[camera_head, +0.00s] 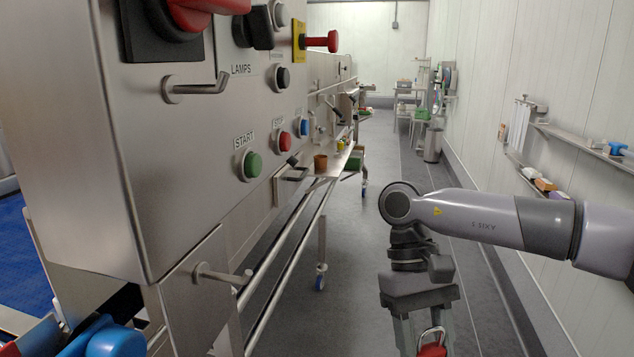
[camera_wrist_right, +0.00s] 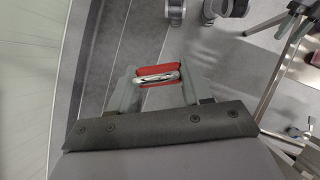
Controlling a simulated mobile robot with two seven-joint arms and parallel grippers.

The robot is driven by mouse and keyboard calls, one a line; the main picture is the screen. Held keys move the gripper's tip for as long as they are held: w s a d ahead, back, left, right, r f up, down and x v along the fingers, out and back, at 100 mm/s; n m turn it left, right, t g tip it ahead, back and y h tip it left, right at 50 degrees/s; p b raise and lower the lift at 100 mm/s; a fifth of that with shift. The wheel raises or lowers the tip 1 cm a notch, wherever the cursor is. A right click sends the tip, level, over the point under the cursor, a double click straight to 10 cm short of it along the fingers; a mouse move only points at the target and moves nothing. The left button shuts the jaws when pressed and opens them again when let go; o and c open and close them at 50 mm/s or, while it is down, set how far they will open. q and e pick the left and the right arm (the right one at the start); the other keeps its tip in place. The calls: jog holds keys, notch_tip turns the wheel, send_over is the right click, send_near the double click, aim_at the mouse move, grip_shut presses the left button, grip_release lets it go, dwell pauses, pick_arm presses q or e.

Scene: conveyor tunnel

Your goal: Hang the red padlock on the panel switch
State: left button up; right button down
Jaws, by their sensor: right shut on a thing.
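The red padlock (camera_head: 433,350) is between the fingers of my right gripper (camera_head: 424,335), at the bottom edge of the head view. Its metal shackle points up. In the wrist view the red padlock (camera_wrist_right: 142,71) is clamped between both fingertips (camera_wrist_right: 158,82), with the shiny shackle facing the camera. The panel switch, a red handle (camera_head: 192,14) on a black plate (camera_head: 150,40), is at the top left on the steel control panel (camera_head: 110,160). The padlock is well to the right of and below the switch, apart from it. My left gripper is not in view.
A metal peg (camera_head: 196,87) sticks out below the switch, and another peg (camera_head: 222,275) lower down. A red mushroom button (camera_head: 322,41) and a green button (camera_head: 252,163) project from the panel. A wall shelf (camera_head: 585,143) stands right.

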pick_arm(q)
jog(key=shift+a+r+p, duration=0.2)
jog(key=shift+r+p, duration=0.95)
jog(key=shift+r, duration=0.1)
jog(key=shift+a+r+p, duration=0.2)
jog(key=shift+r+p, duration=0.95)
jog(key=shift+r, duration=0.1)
pick_arm(e)
jog(key=s+a+r+m+t+y, duration=0.1)
jog(key=a+r+m+t+y, duration=0.1)
jog(key=a+r+m, duration=0.4)
jog(key=s+a+r+m+t+y, duration=0.2)
jog(key=a+r+m, duration=0.3)
jog(key=r+m, duration=0.4)
jog(key=s+a+r+m+t+y, duration=0.1)
jog(key=a+r+m, duration=0.5)
jog(key=r, duration=1)
jog(key=shift+s+a+r+m+t+y, duration=0.35)
jog(key=shift+m+t+y, duration=0.55)
jog(key=shift+m+t, duration=0.45)
jog(key=shift+a, duration=0.2)
